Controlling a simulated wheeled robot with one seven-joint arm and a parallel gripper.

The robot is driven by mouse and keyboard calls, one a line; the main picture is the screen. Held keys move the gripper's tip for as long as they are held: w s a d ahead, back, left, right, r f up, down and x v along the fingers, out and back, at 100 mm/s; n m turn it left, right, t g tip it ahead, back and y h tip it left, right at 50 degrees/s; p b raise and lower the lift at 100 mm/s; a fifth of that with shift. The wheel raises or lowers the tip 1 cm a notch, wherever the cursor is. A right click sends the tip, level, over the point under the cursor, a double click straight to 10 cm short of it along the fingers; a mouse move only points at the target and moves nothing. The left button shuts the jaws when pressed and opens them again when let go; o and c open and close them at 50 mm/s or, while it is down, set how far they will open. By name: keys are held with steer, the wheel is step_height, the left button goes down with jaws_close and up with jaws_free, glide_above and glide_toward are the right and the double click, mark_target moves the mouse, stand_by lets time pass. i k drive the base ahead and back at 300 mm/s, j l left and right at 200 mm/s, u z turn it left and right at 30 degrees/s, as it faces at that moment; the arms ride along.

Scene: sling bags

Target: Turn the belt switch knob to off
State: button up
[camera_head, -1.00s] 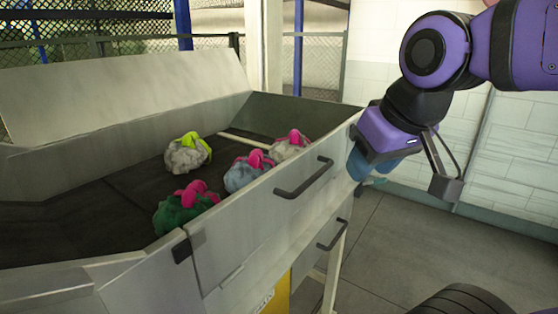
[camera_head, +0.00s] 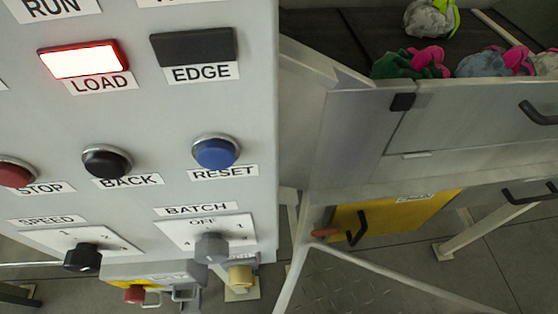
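A grey control panel (camera_head: 140,130) fills the left of the view. The grey knob (camera_head: 212,248) under the BATCH label sits on a white plate marked OFF and 1. The black knob (camera_head: 82,257) under the SPEED label sits on a plate marked 1 and 2. I see no label reading "belt", so I cannot tell which knob is the belt switch. The grey knob's exact pointing is unclear from this steep angle. My gripper is not in view.
The panel has a lit LOAD lamp (camera_head: 84,60), a dark EDGE lamp (camera_head: 193,46) and red, black and blue buttons (camera_head: 215,152). Below hangs a grey box with a red knob (camera_head: 135,294). The metal trough (camera_head: 440,130) with bundled bags stands right; a yellow panel (camera_head: 390,222) is beneath.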

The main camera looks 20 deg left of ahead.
mark_target(135, 294)
steer(key=k+j+u, duration=0.2)
steer(key=k+u, duration=0.15)
steer(key=u, duration=1.65)
steer(key=k+j, duration=0.05)
steer(key=j, duration=0.05)
